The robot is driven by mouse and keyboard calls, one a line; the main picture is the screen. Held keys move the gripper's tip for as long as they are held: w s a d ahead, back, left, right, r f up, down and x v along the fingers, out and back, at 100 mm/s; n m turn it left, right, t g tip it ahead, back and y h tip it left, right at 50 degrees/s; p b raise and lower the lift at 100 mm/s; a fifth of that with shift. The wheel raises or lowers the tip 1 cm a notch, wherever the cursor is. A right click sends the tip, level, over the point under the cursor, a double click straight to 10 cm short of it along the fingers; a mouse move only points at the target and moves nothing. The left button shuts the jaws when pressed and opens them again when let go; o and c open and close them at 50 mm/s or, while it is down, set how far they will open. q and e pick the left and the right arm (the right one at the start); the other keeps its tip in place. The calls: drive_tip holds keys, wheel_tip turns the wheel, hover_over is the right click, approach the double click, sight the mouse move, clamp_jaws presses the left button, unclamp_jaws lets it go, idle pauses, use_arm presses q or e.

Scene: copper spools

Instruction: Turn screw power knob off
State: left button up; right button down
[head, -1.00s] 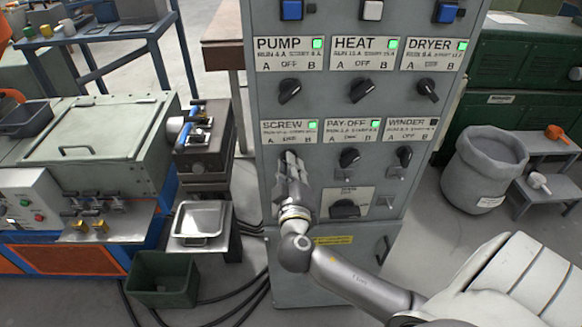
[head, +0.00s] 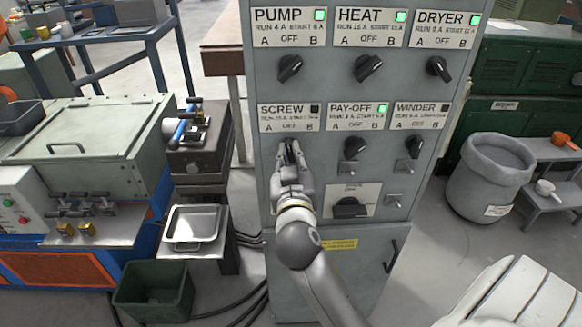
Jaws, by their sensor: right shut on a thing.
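The grey control cabinet (head: 262,185) stands in the middle of the head view. The SCREW label (head: 290,116) is at the left of its lower row, and the small lamp (head: 315,108) on it is dark. My right gripper (head: 289,150) is at the panel just below this label, shut on the black screw power knob (head: 290,145). The fingers hide most of the knob, and its pointer appears roughly upright. My left gripper is not in view.
The PAY-OFF knob (head: 355,146) and WINDER knob (head: 414,146) sit to the right of my gripper. The PUMP knob (head: 289,67) is above. A lower black knob (head: 350,208) is close to my right wrist. A green bin (head: 155,290) stands on the floor at left.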

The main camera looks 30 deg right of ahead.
drive_tip(key=shift+m+b, duration=0.55)
drive_tip(key=shift+m, duration=0.25)
drive_tip(key=c, duration=1.5)
unclamp_jaws()
drive_tip(key=shift+o, duration=0.2)
wheel_tip(320, 180, up, 10)
